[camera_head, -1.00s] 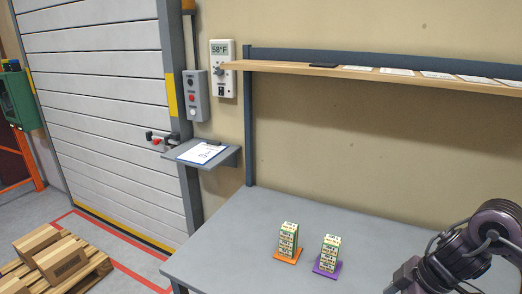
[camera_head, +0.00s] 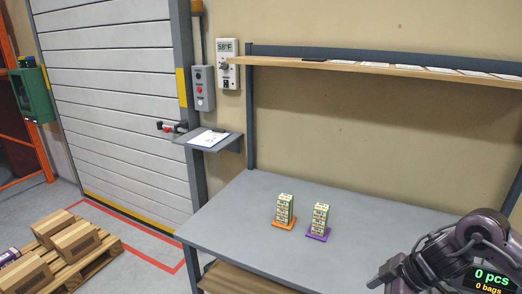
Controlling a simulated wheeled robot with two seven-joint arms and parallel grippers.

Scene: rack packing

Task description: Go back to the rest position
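My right arm (camera_head: 445,255) shows at the lower right, over the front right part of the grey table (camera_head: 236,222). Its gripper (camera_head: 378,280) points left near the bottom edge; its fingers are too small and dark to tell open from shut. It is apart from the boxes on the table. My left gripper is not in view. A box stack (camera_head: 285,208) stands upright on an orange mat (camera_head: 284,224). A second box stack (camera_head: 320,218) stands upright on a purple mat (camera_head: 318,235).
A wooden shelf (camera_head: 340,66) runs above the table. A small side shelf holds a clipboard (camera_head: 208,138). Cardboard boxes (camera_head: 75,241) sit on a wooden pallet (camera_head: 100,258) at the lower left. A display reading "0 pcs, 0 bags" (camera_head: 490,279) is at the lower right.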

